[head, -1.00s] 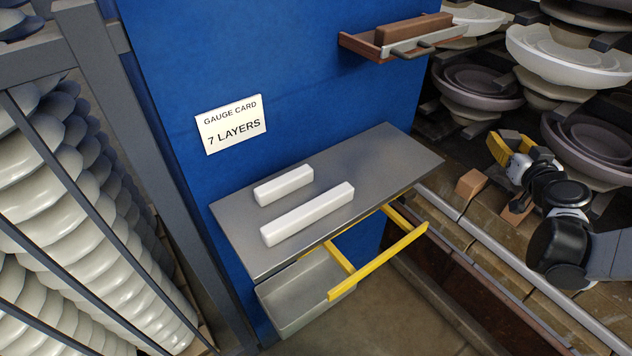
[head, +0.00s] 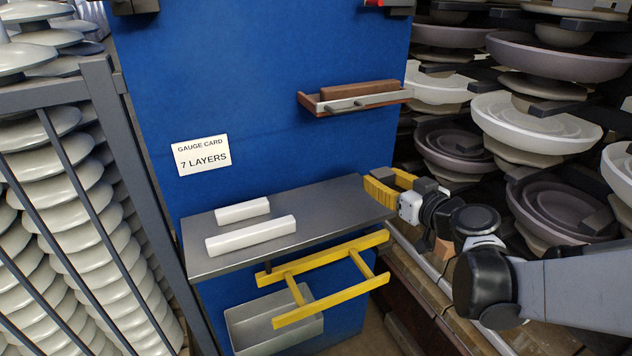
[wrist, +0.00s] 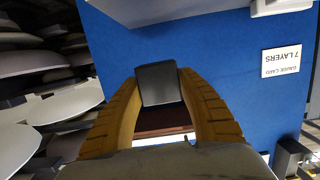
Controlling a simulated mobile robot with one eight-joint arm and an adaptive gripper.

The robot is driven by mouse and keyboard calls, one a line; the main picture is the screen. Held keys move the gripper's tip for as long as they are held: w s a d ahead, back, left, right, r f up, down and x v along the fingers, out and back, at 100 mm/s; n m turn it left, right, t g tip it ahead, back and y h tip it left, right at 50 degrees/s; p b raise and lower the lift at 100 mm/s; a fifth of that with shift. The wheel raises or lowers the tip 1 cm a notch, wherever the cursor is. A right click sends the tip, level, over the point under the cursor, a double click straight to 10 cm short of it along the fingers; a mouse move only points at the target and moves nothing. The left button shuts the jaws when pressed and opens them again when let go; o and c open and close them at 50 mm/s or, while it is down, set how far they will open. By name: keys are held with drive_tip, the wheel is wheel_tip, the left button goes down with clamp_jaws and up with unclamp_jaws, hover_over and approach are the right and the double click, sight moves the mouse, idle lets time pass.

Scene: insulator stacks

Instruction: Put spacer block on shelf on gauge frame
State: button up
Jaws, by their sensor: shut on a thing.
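My gripper (head: 384,190), with yellow fingers, is beside the right end of the grey shelf (head: 330,205) in the head view. In the wrist view my gripper (wrist: 158,90) is shut on a dark grey block (wrist: 158,83), which I take to be the spacer block; it sits between the fingertips. The shelf is fixed to the blue panel (head: 260,130) of the gauge frame, below the gauge card (head: 202,155). The wrist view shows the card (wrist: 287,59) upside down.
Two white bars, a short one (head: 242,210) and a long one (head: 250,236), lie on the shelf's left part; its right part is bare. A yellow frame (head: 328,258) and a grey bin (head: 270,320) are below. A brown tray (head: 312,104) is above. Insulator stacks flank the panel.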

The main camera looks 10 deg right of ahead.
drive_tip(key=b, duration=0.3)
hover_over(359, 203)
wheel_tip(359, 203, down, 5)
drive_tip(key=shift+a+r, duration=0.1)
drive_tip(key=shift+f+b, duration=0.8)
drive_tip(key=shift+f, duration=1.15)
drive_tip(key=shift+f, duration=0.15)
drive_tip(key=o, duration=1.3)
drive_tip(key=shift+c, duration=0.2)
